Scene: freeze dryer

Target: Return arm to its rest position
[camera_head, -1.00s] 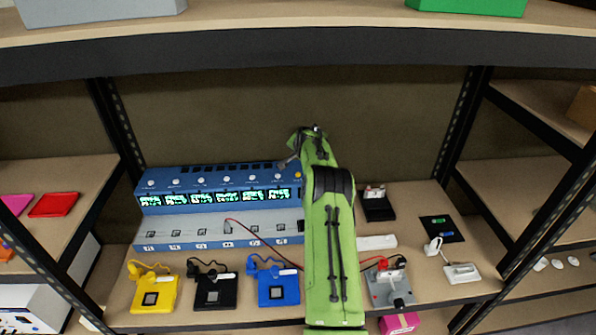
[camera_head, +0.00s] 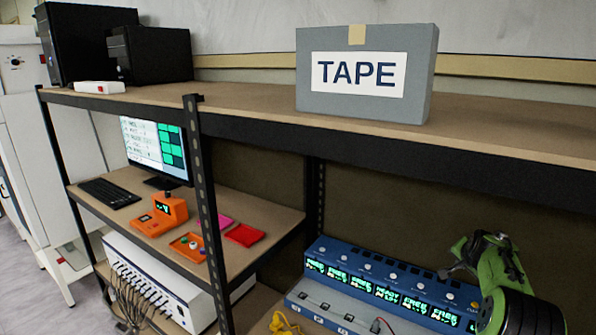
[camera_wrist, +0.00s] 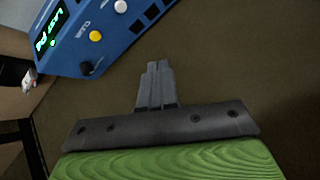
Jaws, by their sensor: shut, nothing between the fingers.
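My green arm shows at the lower right of the head view, folded near the right end of the blue multi-channel device (camera_head: 385,270). My gripper (camera_head: 468,250) is at the arm's far end, in front of the dark back panel and close above the device's top edge. In the wrist view my gripper (camera_wrist: 155,75) is shut, its dark fingers together with nothing between them. The same blue device shows there at the upper left, with a yellow and a black knob, apart from the fingertips.
A grey TAPE box (camera_head: 365,75) stands on the upper shelf (camera_head: 480,130), whose front edge runs above my arm. A black upright post (camera_head: 207,200) stands to the left. Beyond it are a monitor (camera_head: 157,147), a keyboard (camera_head: 110,193) and an orange instrument (camera_head: 162,214).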

